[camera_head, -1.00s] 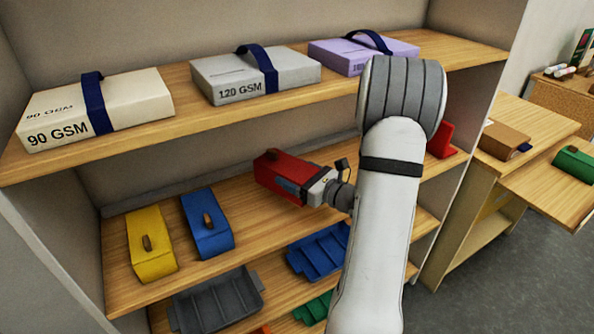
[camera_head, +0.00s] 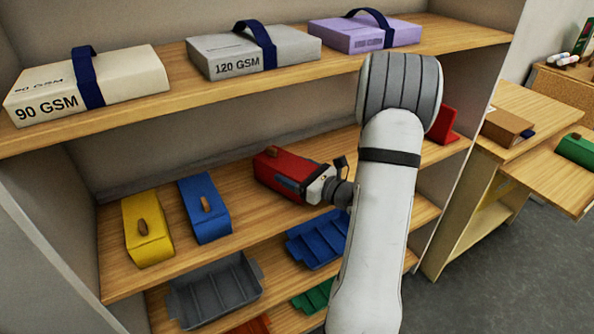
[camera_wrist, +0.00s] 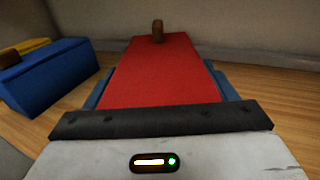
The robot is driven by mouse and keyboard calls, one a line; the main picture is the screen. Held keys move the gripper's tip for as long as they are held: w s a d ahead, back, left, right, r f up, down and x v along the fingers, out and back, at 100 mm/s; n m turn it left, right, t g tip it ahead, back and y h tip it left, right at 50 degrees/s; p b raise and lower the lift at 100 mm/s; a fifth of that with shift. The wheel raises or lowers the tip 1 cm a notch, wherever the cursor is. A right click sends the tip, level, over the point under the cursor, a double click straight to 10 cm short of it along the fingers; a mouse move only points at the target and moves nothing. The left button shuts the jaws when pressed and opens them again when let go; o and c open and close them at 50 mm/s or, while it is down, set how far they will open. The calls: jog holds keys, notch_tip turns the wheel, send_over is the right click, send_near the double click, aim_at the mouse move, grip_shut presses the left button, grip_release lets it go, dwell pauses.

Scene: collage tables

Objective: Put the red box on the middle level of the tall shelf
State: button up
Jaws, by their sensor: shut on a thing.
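The red box (camera_head: 278,164) is at the middle level of the tall shelf (camera_head: 262,193), right of the blue box. My gripper (camera_head: 300,183) reaches in from the right and is shut on the red box. In the wrist view the red box (camera_wrist: 160,70) lies between my blue fingers, with a brown knob at its far end. The box is very close to the board; I cannot tell whether it touches it. My arm hides part of the shelf's right side.
A yellow box (camera_head: 147,230) and a blue box (camera_head: 206,208) stand to the left on the same level. Paper packs, including a white one (camera_head: 85,88), lie above. Grey (camera_head: 215,290) and blue trays (camera_head: 318,238) sit below. A red upright piece (camera_head: 441,126) stands to the right.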

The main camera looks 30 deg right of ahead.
jog(key=shift+f+b, duration=0.4)
jog(key=shift+f, duration=0.1)
jog(key=o, duration=1.1)
jog(key=shift+s, duration=0.1)
jog(key=shift+s+d, duration=0.2)
jog(key=shift+s, duration=0.05)
jog(key=v, duration=0.7)
jog(key=shift+b, duration=0.4)
